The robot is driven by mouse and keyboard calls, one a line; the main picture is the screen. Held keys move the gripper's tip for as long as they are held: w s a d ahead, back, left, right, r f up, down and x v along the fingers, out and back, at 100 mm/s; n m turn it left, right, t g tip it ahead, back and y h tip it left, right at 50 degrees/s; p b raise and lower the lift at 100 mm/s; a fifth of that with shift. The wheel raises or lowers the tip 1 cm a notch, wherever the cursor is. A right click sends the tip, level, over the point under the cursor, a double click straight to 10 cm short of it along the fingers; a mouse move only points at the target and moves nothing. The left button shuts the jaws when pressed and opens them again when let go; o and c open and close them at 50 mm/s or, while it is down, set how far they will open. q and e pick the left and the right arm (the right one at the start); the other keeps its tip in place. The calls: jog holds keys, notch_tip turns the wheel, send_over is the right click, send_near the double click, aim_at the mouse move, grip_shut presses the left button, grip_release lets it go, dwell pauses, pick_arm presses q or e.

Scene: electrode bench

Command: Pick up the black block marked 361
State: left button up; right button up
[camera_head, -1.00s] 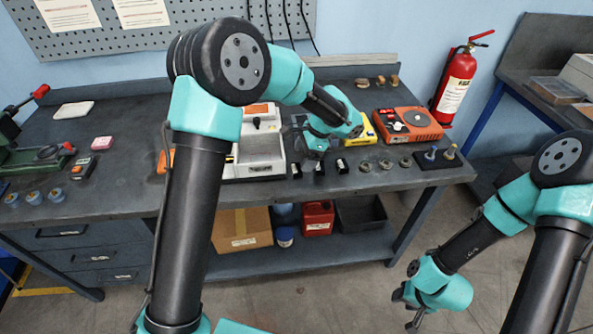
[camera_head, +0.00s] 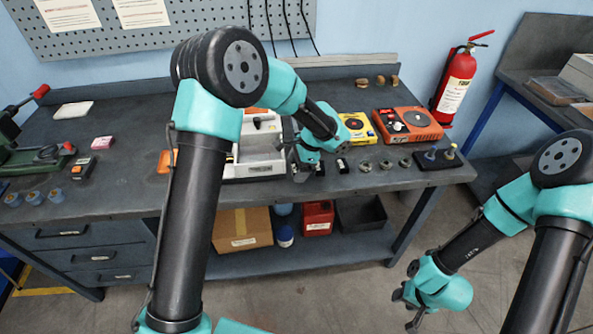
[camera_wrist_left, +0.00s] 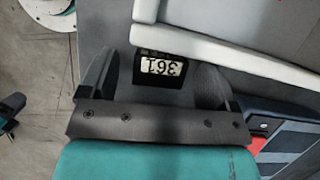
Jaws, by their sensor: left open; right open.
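The black block marked 361 (camera_wrist_left: 160,72) shows in the left wrist view, its white label upside down in the picture. It stands between the two spread fingers of my left gripper (camera_wrist_left: 152,80), with gaps on both sides. My right gripper (camera_head: 412,312) is open and empty, hanging over the floor.
Several metal rings (camera_head: 385,165) lie to the right. A yellow device (camera_head: 358,128) and an orange device (camera_head: 408,125) stand behind.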

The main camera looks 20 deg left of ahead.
aim_at(292, 168)
pick_arm(q)
jog(key=c, duration=1.2)
jog(key=shift+o, duration=0.2)
jog(key=shift+r, duration=0.1)
jog(key=shift+r, duration=1.75)
jog(key=s+d+r, duration=0.1)
jog(key=s+d, duration=0.3)
jog(key=s, duration=1.1)
jog(key=shift+s+d+r, duration=0.2)
